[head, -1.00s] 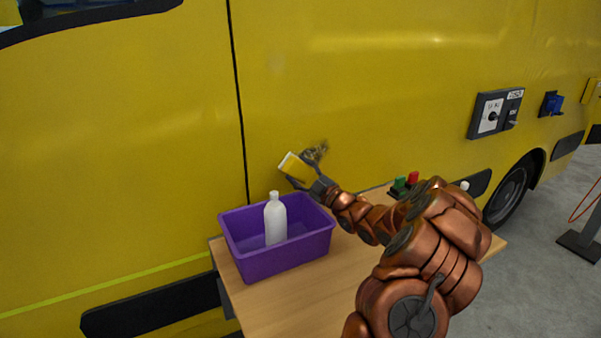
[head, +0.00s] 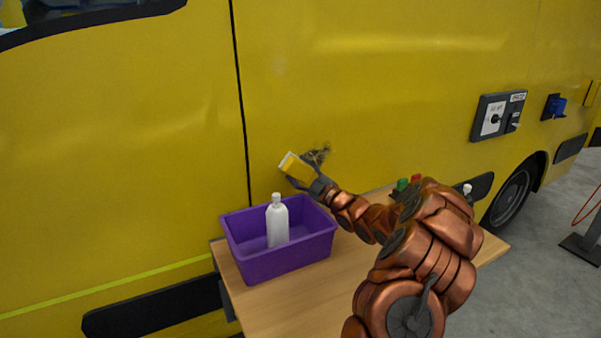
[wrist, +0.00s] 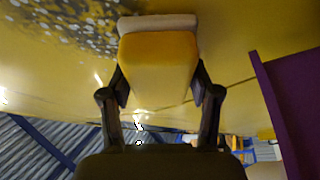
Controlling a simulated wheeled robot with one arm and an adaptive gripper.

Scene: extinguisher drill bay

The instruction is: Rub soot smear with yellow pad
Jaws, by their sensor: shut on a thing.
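The yellow pad (head: 297,168) has a pale face and is held in my gripper (head: 307,184) close to the yellow van side. In the wrist view the pad (wrist: 158,68) sits between the two dark fingers of my gripper (wrist: 160,88), its pale edge toward the van panel. The soot smear (head: 317,155) is a dark patch on the panel, just right of the pad and partly behind my gripper. In the wrist view the smear (wrist: 75,28) is speckled grey and black, to the left of the pad. I cannot tell whether the pad touches the panel.
A purple bin (head: 282,262) with a white bottle (head: 277,222) stands on the wooden table (head: 300,305), left of my arm. Green and red items (head: 408,183) and another bottle top (head: 467,189) show behind my arm. A switch box (head: 497,115) is on the van at right.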

